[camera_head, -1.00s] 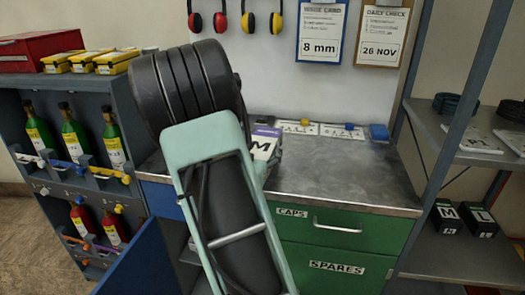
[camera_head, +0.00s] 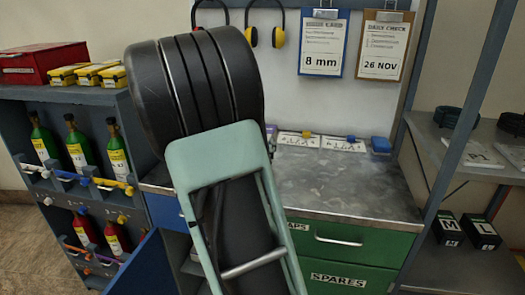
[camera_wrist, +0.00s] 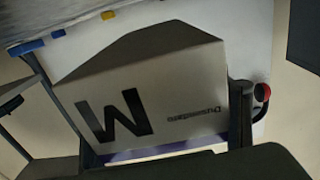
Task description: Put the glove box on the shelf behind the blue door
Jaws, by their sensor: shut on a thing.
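The glove box (camera_wrist: 150,95) is pale with a large black letter that reads as W in the wrist view and a purple strip along its lower edge. My gripper (camera_wrist: 165,125) is shut on it, with a dark finger on either side. In the head view my arm's dark wrist and pale green link hide the gripper and almost all of the box. The blue door (camera_head: 150,265) stands open at the lower left of the bench. Part of a shelf (camera_head: 192,268) shows beside it, mostly hidden by my arm.
The metal bench top (camera_head: 340,185) holds white cards and a blue block (camera_head: 380,145). A green drawer cabinet (camera_head: 350,245) is below. A bottle rack (camera_head: 35,105) stands left. Right, a grey shelf unit (camera_head: 455,265) carries two dark boxes marked M (camera_head: 449,231) and L (camera_head: 481,232).

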